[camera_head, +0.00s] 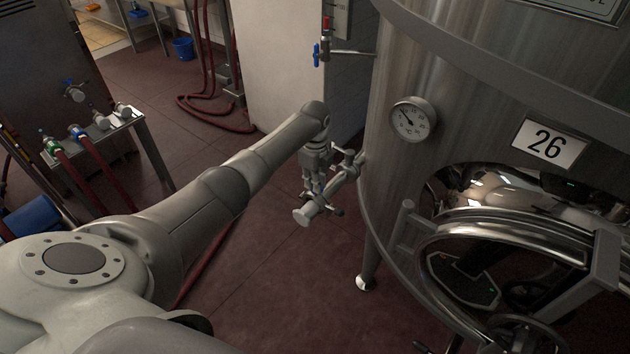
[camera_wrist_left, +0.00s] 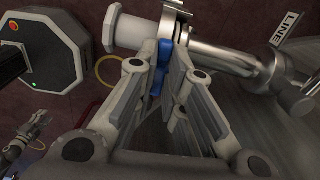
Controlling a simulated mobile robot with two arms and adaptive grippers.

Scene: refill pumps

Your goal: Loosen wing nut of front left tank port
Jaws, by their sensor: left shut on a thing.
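A steel port (camera_head: 318,205) sticks out low on the left side of the steel tank (camera_head: 372,130), with a white round end piece (camera_head: 301,217) pointing away from it. In the left wrist view the port (camera_wrist_left: 205,52) runs across the top, with a clamp ring (camera_wrist_left: 262,72) toward the tank and a blue piece (camera_wrist_left: 158,68) by the fingers. My left gripper (camera_head: 313,180) reaches down onto the port from above. Its fingers (camera_wrist_left: 173,22) converge and are shut on a part of the port. The fingertips hide the gripped part, and I cannot make out the wing nut's shape.
A tap with a blue handle (camera_head: 317,55) sticks out higher on the tank, near a round gauge (camera_head: 413,118). A tank leg (camera_head: 366,270) stands on the floor. A metal stand (camera_head: 95,132) with hoses is at the left. The red floor between is mostly clear.

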